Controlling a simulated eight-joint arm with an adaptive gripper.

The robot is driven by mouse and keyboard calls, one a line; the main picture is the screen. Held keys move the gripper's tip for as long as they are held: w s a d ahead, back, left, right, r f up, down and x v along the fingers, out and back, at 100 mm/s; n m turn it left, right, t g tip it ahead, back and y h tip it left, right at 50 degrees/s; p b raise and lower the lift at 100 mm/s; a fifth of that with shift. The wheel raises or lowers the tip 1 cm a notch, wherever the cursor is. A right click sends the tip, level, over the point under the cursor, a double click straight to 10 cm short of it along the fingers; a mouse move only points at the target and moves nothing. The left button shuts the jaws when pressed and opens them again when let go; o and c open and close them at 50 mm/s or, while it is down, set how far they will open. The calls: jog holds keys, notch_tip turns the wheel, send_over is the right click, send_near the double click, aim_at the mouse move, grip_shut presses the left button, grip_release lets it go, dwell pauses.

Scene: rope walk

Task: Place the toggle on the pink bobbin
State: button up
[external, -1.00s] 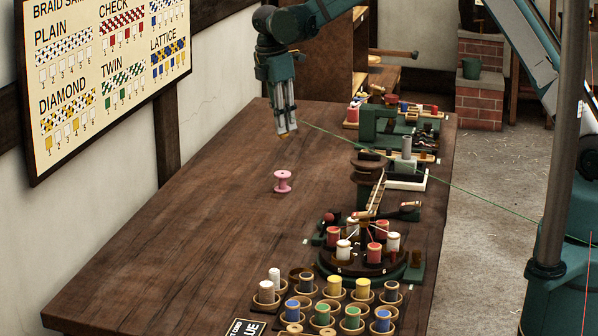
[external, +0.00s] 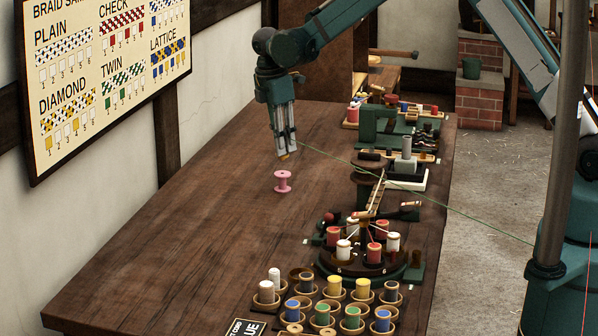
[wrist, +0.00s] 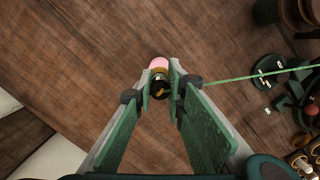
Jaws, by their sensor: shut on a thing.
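The pink bobbin (external: 283,181) stands upright on the bare wooden table. My gripper (external: 285,154) points down above it, with a small gap visible in the external view. My gripper is shut on the toggle (wrist: 161,88), a small dark and brass-coloured piece between the fingertips in the wrist view. The fingers hide part of it. The pink bobbin also shows in the wrist view (wrist: 158,63), just beyond the toggle and partly covered by it. A green cord (wrist: 250,78) runs from near the fingertips off to the right.
A round braiding stand with red and white bobbins (external: 365,255) is to the right. Several cups with coloured bobbins (external: 333,290) fill the near end. Green machinery (external: 385,125) lines the far right edge. The table's left side (external: 180,240) is clear.

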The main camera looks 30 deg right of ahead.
jog(key=shift+f, duration=1.85)
jog(key=shift+f, duration=0.2)
jog(key=o, duration=0.9)
jog(key=shift+r, duration=0.2)
notch_tip(320, 180, up, 12)
jog(key=a, duration=0.1)
jog(key=shift+a, duration=0.4)
